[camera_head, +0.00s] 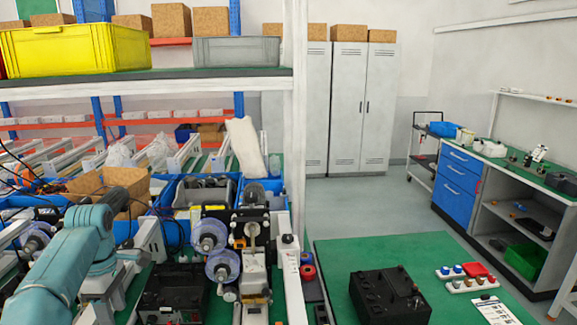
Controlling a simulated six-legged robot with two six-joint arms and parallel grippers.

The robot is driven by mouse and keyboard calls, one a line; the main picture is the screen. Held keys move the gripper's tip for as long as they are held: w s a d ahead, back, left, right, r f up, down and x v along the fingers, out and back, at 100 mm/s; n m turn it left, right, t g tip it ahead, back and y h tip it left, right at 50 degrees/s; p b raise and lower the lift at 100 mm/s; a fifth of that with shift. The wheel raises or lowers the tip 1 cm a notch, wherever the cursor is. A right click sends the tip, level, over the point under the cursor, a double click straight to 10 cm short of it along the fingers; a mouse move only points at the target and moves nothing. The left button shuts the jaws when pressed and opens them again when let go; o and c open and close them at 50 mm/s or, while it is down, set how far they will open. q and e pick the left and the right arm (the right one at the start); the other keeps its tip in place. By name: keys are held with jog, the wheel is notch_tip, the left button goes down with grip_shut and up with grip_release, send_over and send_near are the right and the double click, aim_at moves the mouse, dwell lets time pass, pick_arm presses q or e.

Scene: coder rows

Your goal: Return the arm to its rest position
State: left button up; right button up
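My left arm (62,262), teal, comes in from the lower left and reaches up over the workbench. Its far end (108,222) is bent beside an open cardboard box and grey machine parts. The fingers of my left gripper cannot be made out among the clutter there, so I cannot tell whether it is open or shut. I see nothing clearly held. My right arm and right gripper are not in view.
A coder machine with purple-grey reels (222,266) stands close right of my arm. A white shelf post (297,130) rises beside it. A green table (335,258) carries a black box (388,297). Open floor (375,212) lies behind, before grey lockers (347,105).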

pick_arm(q)
jog(key=w+d+f+m, duration=0.2)
jog(key=d+f+m, duration=0.35)
jog(key=f, duration=0.75)
jog(key=s+d+f+m+h+b, duration=0.1)
jog(key=s+d+f+m, duration=0.2)
jog(key=d+f, duration=0.4)
jog(key=s+d+f+m+h+b, duration=0.1)
jog(key=s+d+f+m+h, duration=0.2)
jog(key=f, duration=0.6)
jog(key=s+d+f+m, duration=0.2)
jog(key=s+d, duration=0.1)
jog(key=s, duration=0.5)
jog(key=s+d+f+m, duration=0.2)
jog(key=s+d+f, duration=0.1)
jog(key=s, duration=0.5)
jog(key=s+d+f+m+t+b, duration=0.1)
jog(key=s+d+f+m, duration=0.1)
jog(key=s+d, duration=0.3)
jog(key=s, duration=0.3)
jog(key=shift+d+f, duration=0.15)
jog(key=shift+f, duration=0.15)
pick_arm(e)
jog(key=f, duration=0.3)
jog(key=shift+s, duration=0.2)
pick_arm(q)
jog(key=shift+w, duration=0.2)
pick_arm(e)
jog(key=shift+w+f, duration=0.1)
